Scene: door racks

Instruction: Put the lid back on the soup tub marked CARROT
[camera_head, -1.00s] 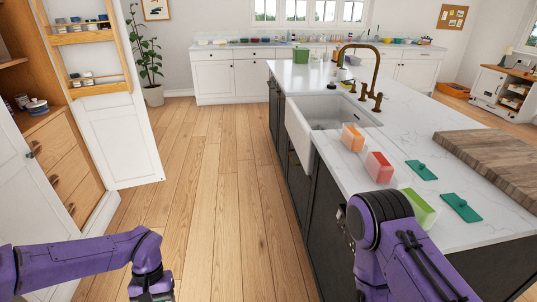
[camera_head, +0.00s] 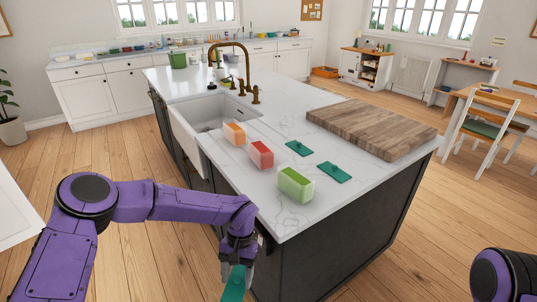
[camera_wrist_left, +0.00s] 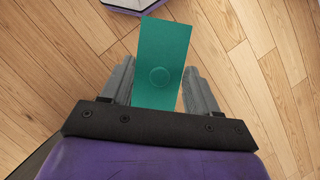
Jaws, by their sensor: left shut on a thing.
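My left gripper (camera_head: 238,268) is shut on a green lid (camera_head: 234,286), held beside the near-left edge of the island. In the left wrist view the lid (camera_wrist_left: 163,45), a flat rectangle with a small round knob, sits between the two fingers (camera_wrist_left: 158,82), over the wooden floor. Three small tubs stand in a row on the island: an orange one (camera_head: 235,133), a red one (camera_head: 261,155) and a green one (camera_head: 296,184). Their markings are too small to read. Two more green lids (camera_head: 299,148) (camera_head: 334,172) lie right of the tubs. My right gripper is out of view.
The white island top (camera_head: 235,185) has bare room around the tubs. A thick wooden board (camera_head: 370,128) lies to the right. A sink (camera_head: 200,120) with a brass tap (camera_head: 247,70) is behind the tubs. A chair (camera_head: 490,125) stands at the far right.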

